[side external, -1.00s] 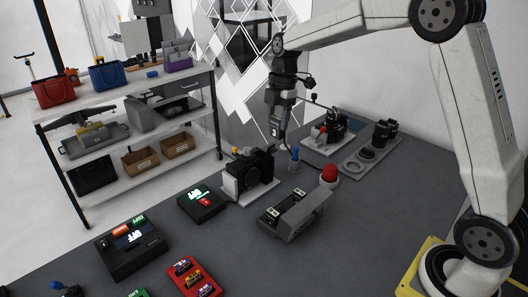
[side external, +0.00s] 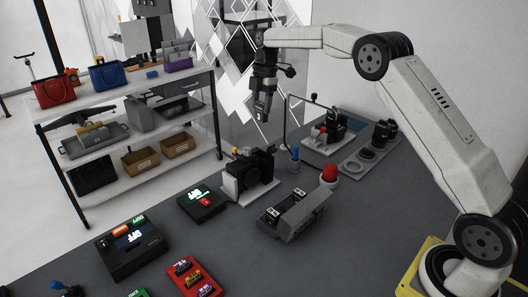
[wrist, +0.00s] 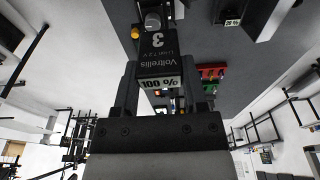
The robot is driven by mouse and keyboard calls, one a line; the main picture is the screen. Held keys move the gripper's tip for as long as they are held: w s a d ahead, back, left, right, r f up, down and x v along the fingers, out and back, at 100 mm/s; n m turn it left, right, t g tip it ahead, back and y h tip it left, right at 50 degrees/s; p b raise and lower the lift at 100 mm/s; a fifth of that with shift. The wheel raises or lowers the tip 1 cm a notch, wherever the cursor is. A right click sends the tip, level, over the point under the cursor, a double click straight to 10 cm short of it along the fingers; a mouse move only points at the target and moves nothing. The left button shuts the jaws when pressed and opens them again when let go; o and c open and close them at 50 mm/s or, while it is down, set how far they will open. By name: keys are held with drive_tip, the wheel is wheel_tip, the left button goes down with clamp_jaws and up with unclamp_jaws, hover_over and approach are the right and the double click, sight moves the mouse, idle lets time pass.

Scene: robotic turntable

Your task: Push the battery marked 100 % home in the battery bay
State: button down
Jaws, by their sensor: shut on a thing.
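My gripper (wrist: 160,92) is shut on a dark battery (wrist: 158,57), one finger on each side. The battery carries a large white 3, the word Voltrellis and a 100 % label, upside down in the wrist view. In the side view my gripper (side external: 264,86) points down and holds the battery (side external: 263,108) in the air, above and behind the black camera-like device (side external: 257,166). That device stands on a light plate with a pale panel at its left. I cannot make out the battery bay for certain. A grey holder (side external: 305,208) has two small pale-labelled items in it.
A red dome button (side external: 329,172) and a blue-topped post (side external: 295,155) stand near the device. A small lit box (side external: 201,203) and a larger display box (side external: 133,247) stand to the left. A fixture with lens-like parts (side external: 367,155) lies behind right.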

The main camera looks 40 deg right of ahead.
sight(261, 120)
drive_tip(key=shift+w+d, duration=0.1)
drive_tip(key=shift+w, duration=0.05)
drive_tip(key=shift+f, duration=2.55)
drive_tip(key=shift+f, duration=0.15)
drive_tip(key=shift+f, duration=2.75)
drive_tip(key=shift+f, duration=1.95)
drive_tip(key=shift+r, duration=1.55)
